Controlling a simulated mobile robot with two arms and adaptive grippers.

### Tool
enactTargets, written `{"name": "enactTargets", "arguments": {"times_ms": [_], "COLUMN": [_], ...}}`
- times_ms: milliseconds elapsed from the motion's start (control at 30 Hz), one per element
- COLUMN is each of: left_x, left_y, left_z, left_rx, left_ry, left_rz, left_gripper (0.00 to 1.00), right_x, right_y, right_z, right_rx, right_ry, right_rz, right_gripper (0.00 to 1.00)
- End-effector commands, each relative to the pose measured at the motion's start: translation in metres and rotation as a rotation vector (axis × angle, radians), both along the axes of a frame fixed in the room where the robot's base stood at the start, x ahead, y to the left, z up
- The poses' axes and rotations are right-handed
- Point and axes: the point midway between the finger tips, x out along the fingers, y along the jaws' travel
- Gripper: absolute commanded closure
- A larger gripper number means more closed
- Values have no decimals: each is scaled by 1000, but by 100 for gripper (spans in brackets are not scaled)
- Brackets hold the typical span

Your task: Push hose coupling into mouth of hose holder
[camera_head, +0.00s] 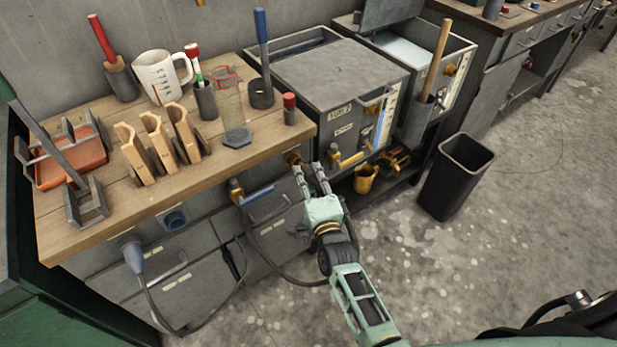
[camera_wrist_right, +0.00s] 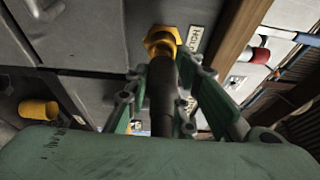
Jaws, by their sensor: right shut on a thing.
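The brass-coloured hose holder (camera_head: 292,157) is on the bench front, just below the worktop edge. In the wrist view its hexagonal ring (camera_wrist_right: 163,35) shows beside a label. My right gripper (camera_head: 313,168) is in front of it, fingers pointing at it. It is shut on the dark cylindrical hose coupling (camera_wrist_right: 162,95), which lies lengthwise between the fingers. The coupling's far end lines up with the ring and overlaps it in the wrist view; I cannot tell how far it is inside. In the head view the fingers hide most of the coupling. My left gripper is not in view.
A dark hose (camera_head: 277,268) loops below the bench, near a second brass fitting (camera_head: 236,190). A yellow cup (camera_head: 365,178) and a black bin (camera_head: 456,176) are to the right. The floor in front is clear.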

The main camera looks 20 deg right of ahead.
Motion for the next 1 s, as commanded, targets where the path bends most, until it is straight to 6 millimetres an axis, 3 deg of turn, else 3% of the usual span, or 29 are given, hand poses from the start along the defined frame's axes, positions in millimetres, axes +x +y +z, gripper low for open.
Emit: {"name": "enactTargets", "arguments": {"times_ms": [1000], "left_x": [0], "left_y": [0], "left_z": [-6], "left_rx": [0], "left_ry": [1], "left_rz": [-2], "left_gripper": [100], "right_x": [13], "right_y": [5], "right_z": [1], "right_rx": [0], "right_ry": [-1], "right_rz": [0], "right_gripper": [100]}}
